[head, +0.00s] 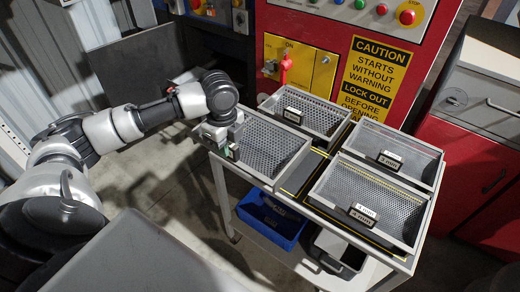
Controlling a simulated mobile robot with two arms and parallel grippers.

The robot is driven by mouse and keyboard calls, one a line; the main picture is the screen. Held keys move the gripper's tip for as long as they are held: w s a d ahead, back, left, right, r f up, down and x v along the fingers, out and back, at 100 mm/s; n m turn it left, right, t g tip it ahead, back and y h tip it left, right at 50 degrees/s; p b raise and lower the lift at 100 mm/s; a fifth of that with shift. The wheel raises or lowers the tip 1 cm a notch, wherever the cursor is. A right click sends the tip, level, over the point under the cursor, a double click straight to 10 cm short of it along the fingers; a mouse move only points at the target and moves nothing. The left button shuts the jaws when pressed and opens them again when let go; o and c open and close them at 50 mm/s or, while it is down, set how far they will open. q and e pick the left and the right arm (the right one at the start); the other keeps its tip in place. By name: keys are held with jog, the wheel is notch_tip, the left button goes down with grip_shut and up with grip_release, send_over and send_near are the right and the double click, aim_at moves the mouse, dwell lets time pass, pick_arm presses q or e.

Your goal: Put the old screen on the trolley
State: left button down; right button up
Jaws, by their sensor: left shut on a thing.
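The old screen appears to be the mesh-bottomed metal tray (268,146) at the left end of the trolley (291,201). My left gripper (216,134) is shut on its left end, where a small green and white tag shows. The fingertips are mostly hidden by the wrist and the frame. The screen lies roughly level over the trolley top; I cannot tell if it touches it all along. Another mesh screen (308,112) is behind it, and two more, a front right one (362,196) and a back right one (398,147), have labels on them. My right gripper is out of view.
A blue bin (270,222) and a grey bin (338,250) stand on the trolley's lower shelf. A red machine panel (345,30) with a yellow caution sign (375,75) rises close behind. A red cabinet (475,165) stands to the right. Bare floor shows left of the trolley.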

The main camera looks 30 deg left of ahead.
aim_at(253, 152)
pick_arm(q)
jog(key=w, duration=0.1)
jog(key=w+d+f, duration=0.1)
jog(key=w, duration=0.1)
jog(key=shift+w+d+f, duration=0.15)
jog(key=shift+f, duration=0.15)
jog(key=w+f, duration=0.1)
jog(key=w, duration=0.1)
jog(key=w+d+f, duration=0.1)
jog(key=w, duration=0.1)
jog(key=shift+f+p, duration=0.3)
jog(key=shift+p, duration=0.05)
jog(key=shift+w+d+f, duration=0.15)
jog(key=shift+w+f, duration=0.15)
jog(key=shift+w, duration=0.1)
jog(key=shift+f+p, duration=0.4)
jog(key=shift+f, duration=1.65)
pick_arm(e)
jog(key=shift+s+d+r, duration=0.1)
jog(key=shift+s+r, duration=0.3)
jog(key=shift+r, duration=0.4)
pick_arm(q)
jog(key=c, duration=1.4)
grip_release()
jog(key=shift+s+f, duration=0.1)
jog(key=shift+f, duration=0.05)
jog(key=o, duration=0.4)
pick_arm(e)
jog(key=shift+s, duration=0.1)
